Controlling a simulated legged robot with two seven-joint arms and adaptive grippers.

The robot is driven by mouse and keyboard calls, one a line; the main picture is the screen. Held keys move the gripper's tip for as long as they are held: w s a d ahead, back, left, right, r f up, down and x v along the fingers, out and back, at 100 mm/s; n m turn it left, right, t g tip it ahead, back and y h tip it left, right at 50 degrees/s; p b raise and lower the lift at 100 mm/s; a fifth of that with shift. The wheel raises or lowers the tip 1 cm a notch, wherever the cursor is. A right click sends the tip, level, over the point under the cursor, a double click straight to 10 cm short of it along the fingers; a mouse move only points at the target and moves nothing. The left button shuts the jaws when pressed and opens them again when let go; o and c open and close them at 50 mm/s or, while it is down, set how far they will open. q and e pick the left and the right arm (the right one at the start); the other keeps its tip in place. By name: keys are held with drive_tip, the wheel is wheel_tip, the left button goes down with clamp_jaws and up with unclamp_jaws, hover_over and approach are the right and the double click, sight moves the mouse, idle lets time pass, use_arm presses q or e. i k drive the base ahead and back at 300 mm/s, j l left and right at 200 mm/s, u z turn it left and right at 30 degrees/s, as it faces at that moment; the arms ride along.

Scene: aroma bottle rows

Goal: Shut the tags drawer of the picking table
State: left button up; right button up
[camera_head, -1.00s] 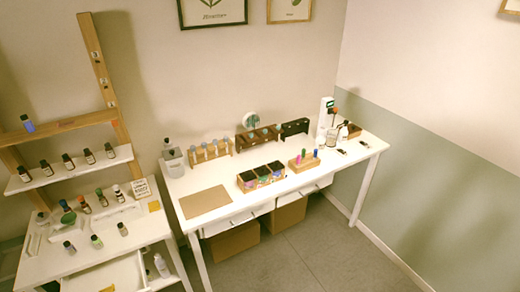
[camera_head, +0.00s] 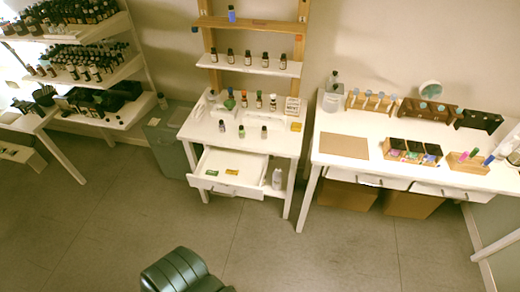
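The drawer (camera_head: 227,189) of the small white table (camera_head: 205,130) is pulled out toward the front. A green tag (camera_head: 212,173) and a yellow tag (camera_head: 232,172) lie inside it. Its front panel (camera_head: 223,187) with a handle faces the open floor. The table top carries several small bottles, a white tray and a small sign. Neither of my grippers is in view.
A dark green ridged object (camera_head: 183,272) shows at the bottom edge. A grey bin (camera_head: 168,138) stands left of the table. A white desk (camera_head: 386,152) with bottle racks is at right. Bottle shelves (camera_head: 85,55) are at far left. The floor before the drawer is clear.

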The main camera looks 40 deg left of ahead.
sight(252, 167)
drive_tip(key=u, duration=1.85)
